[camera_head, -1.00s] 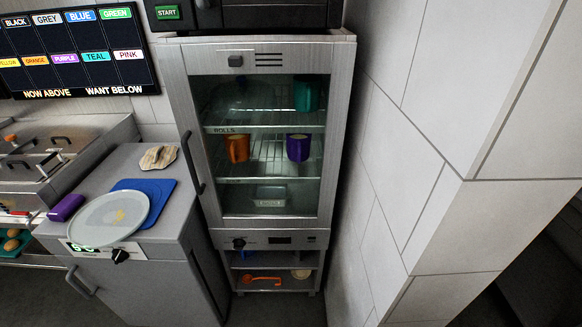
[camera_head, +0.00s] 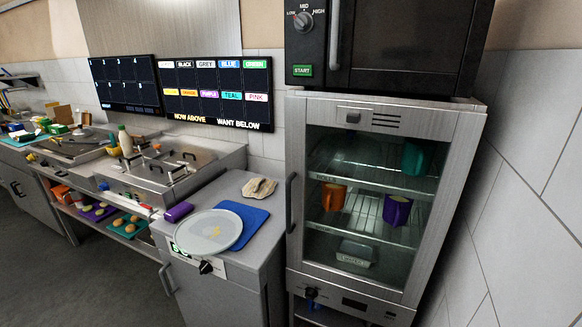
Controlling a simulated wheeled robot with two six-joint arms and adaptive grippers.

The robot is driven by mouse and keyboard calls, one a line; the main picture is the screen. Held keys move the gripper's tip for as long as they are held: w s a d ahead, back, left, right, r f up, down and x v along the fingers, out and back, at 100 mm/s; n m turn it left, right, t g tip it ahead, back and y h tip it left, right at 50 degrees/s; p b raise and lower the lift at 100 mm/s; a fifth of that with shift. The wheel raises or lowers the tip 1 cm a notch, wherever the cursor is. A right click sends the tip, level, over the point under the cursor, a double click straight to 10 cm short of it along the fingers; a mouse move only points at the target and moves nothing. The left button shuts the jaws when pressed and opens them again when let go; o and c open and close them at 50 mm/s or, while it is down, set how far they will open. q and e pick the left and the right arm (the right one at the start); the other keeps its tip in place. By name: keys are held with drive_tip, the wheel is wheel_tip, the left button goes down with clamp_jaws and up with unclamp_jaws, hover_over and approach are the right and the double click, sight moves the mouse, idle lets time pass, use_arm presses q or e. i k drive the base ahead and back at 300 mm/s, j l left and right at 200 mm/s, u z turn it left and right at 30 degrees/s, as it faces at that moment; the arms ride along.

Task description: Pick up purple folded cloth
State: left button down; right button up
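The purple folded cloth (camera_head: 179,212) lies on the grey counter top (camera_head: 237,182), near its left edge. It is a small purple block, just left of a round pale plate (camera_head: 208,232). Nothing covers it. Neither of my grippers shows in the head view.
The plate partly overlaps a blue mat (camera_head: 247,220); a crumpled beige cloth (camera_head: 259,188) lies behind it. A glass-door cabinet (camera_head: 371,200) with mugs inside stands right of the counter. A steel fryer-like unit (camera_head: 160,170) adjoins on the left. Open floor (camera_head: 70,285) lies at front left.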

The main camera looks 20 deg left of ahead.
sight(180, 210)
drive_tip(key=u, duration=1.7)
drive_tip(key=j+z, duration=0.1)
drive_tip(key=z, duration=0.45)
drive_tip(key=i+j+z, duration=0.25)
drive_tip(key=j, duration=0.2)
drive_tip(key=i+j+z, duration=0.1)
drive_tip(key=j+z, duration=0.2)
drive_tip(key=j, duration=0.2)
drive_tip(key=j+z, duration=0.25)
drive_tip(key=j, duration=0.25)
drive_tip(key=i+j+z, duration=0.1)
drive_tip(key=j+z, duration=0.15)
drive_tip(key=j, duration=0.3)
